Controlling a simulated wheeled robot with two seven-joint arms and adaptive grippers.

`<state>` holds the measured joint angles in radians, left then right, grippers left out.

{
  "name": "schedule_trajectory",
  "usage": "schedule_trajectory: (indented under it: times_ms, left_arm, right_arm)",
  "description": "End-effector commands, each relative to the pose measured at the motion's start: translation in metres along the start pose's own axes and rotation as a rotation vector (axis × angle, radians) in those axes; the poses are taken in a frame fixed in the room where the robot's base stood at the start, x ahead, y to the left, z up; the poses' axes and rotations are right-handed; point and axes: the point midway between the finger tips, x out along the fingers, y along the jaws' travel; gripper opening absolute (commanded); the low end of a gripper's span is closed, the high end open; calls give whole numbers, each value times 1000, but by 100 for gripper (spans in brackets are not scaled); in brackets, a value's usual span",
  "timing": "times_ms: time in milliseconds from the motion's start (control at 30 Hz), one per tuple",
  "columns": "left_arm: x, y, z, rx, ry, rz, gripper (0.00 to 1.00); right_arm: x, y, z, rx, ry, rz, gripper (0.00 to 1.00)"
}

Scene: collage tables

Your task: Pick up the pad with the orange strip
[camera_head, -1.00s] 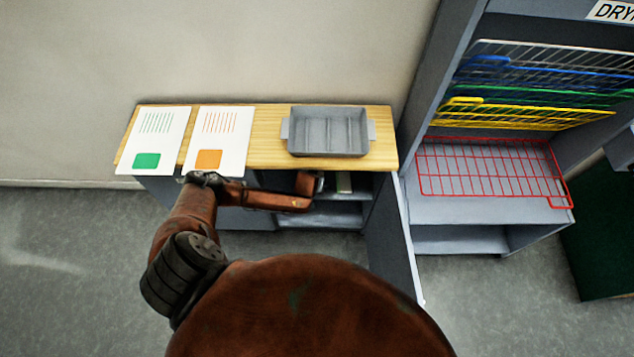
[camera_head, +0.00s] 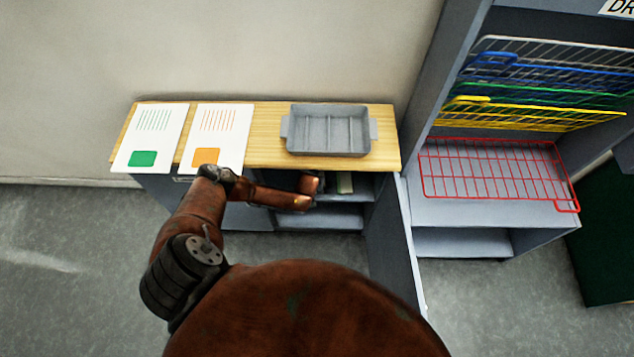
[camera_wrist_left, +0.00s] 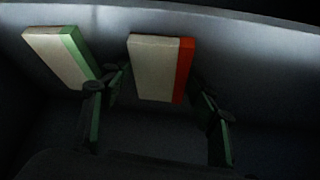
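The pad with the orange strip (camera_wrist_left: 158,68) is pale, with a red-orange strip on its right edge, and shows inside the dark cabinet in the left wrist view. My left gripper (camera_wrist_left: 157,104) is open, with one finger on either side of this pad's lower end; I cannot tell whether they touch it. A pale pad with a green strip (camera_wrist_left: 62,58) is to its left, just beyond the left finger. In the head view my left arm reaches into the cabinet, and the gripper is hidden there. My right gripper is not in view.
The cabinet's wooden top (camera_head: 268,138) holds a grey divided tray (camera_head: 329,130), a green-marked sheet (camera_head: 151,137) and an orange-marked sheet (camera_head: 218,135). An open cabinet door (camera_head: 392,240) stands right of the opening. A drying rack with a red shelf (camera_head: 495,172) is farther right.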

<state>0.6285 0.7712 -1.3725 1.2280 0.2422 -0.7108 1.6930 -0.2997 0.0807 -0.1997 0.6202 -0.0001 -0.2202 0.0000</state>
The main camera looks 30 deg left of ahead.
Motion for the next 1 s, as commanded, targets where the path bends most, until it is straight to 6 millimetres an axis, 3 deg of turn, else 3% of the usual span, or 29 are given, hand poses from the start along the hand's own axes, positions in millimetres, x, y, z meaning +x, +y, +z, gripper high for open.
schedule_trajectory:
  times_ms: [400,667,767,867,1000]
  left_arm:
    - [0,0,0,0,0,0,26]
    - [-1,0,0,0,-1,0,25]
    - [-6,0,-3,-2,0,0,16]
    - [-15,0,-8,-2,1,2,16]
    - [-26,0,14,-1,-5,1,15]
  right_arm:
    - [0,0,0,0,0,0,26]
    - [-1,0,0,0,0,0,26]
    - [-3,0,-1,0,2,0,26]
    - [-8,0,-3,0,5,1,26]
    - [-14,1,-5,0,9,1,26]
